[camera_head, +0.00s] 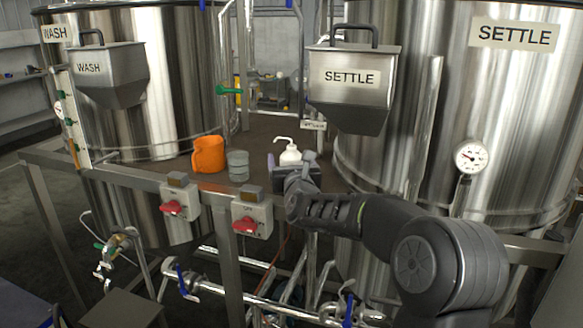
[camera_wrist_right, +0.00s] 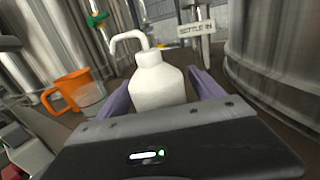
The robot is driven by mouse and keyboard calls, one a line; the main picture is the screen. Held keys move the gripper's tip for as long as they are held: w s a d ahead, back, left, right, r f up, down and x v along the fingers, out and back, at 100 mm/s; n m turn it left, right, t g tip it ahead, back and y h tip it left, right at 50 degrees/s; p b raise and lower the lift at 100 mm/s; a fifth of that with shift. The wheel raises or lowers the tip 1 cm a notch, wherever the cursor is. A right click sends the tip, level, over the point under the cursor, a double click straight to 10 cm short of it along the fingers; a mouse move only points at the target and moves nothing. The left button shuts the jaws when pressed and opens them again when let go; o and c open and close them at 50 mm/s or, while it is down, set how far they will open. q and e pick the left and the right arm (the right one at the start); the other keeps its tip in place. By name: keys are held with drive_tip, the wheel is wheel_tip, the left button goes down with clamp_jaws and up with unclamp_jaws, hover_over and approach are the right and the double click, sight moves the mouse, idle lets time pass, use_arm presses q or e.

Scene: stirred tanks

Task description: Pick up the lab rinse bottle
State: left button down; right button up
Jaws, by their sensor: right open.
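The lab rinse bottle (camera_head: 290,156) is white with a bent spout and stands upright on the brown platform between the tanks. In the right wrist view the bottle (camera_wrist_right: 158,84) is ahead of my right gripper (camera_wrist_right: 160,88), between its two purple fingers. The fingers are open, with a gap visible on the right side. In the head view my right gripper (camera_head: 291,160) reaches in from the right, and its body hides the lower part of the bottle. My left gripper is not in view.
An orange jug (camera_head: 208,155) and a grey translucent beaker (camera_head: 238,166) stand left of the bottle. Large steel tanks flank the platform. Two boxes with red switches (camera_head: 251,215) sit on the front rail. A SETTLE hopper (camera_head: 352,88) hangs above, right of the bottle.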

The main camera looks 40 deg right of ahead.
idle(0.5)
drive_tip(key=c, duration=1.6)
clamp_jaws()
drive_tip(key=shift+r, duration=0.1)
drive_tip(key=shift+w+a+r, duration=0.15)
drive_tip(key=shift+r, duration=0.25)
wheel_tip(320, 180, up, 11)
drive_tip(key=p, duration=0.2)
drive_tip(key=w+a+p, duration=0.2)
drive_tip(key=w+a, duration=0.9)
drive_tip(key=w, duration=0.5)
drive_tip(key=shift+f+p, duration=0.2)
drive_tip(key=shift+p, duration=0.2)
